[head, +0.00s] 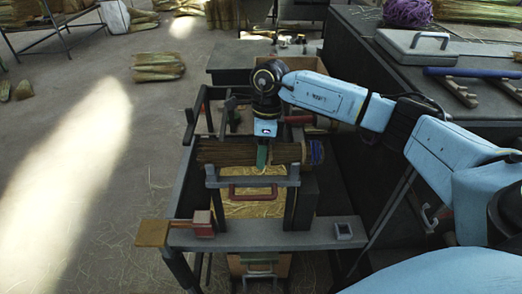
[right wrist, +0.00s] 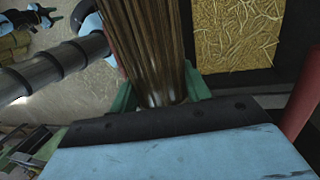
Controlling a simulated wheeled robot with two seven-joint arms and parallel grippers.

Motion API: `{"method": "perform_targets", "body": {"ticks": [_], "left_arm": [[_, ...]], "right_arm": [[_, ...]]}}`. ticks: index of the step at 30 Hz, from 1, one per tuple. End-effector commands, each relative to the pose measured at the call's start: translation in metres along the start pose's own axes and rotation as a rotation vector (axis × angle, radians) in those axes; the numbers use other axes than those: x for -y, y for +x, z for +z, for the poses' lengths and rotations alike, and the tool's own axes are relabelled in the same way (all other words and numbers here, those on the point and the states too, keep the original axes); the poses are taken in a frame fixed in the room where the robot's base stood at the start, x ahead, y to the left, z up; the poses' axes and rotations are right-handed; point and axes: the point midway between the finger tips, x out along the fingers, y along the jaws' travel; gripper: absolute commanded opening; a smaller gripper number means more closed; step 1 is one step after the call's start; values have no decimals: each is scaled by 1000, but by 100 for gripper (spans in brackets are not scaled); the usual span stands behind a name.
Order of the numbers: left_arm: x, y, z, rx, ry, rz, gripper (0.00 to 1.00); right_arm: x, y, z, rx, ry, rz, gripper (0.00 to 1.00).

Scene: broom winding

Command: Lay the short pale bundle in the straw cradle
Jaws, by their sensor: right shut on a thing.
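A brownish straw bundle (head: 226,153) lies crosswise over the dark frame of the bench, with a bluish band near its right end. My right gripper (head: 262,158), with green fingers, reaches down from above and is shut on this bundle. In the right wrist view the bundle (right wrist: 155,40) runs between the green fingers (right wrist: 160,98). I cannot tell whether the bundle rests on the frame or hangs just above it. A straw-filled bed (head: 250,209) shows below it, also in the right wrist view (right wrist: 238,32). My left gripper is not in view.
A red handle (head: 253,192) and a grey crossbar (head: 283,182) stand in front of the bundle. A red block (head: 203,223) sits on the front board. A dark counter at right holds a grey lidded case (head: 430,48). A pale bundle (head: 158,66) lies on open floor.

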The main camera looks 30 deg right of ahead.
Motion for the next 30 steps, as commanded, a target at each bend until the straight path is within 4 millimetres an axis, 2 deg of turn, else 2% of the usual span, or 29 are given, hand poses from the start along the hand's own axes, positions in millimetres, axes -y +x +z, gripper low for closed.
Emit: {"method": "perform_targets", "body": {"ticks": [6,7,12,23,26,30], "left_arm": [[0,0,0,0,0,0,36],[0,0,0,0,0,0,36],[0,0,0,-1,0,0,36],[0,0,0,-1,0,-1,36],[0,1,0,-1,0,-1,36],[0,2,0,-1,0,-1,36]], "right_arm": [[0,0,0,0,0,0,24],[0,0,0,0,0,0,51],[0,0,0,0,0,0,73],[0,-6,0,1,0,-1,73],[1,-20,1,3,0,-3,73],[1,-50,0,4,1,-4,73]]}}
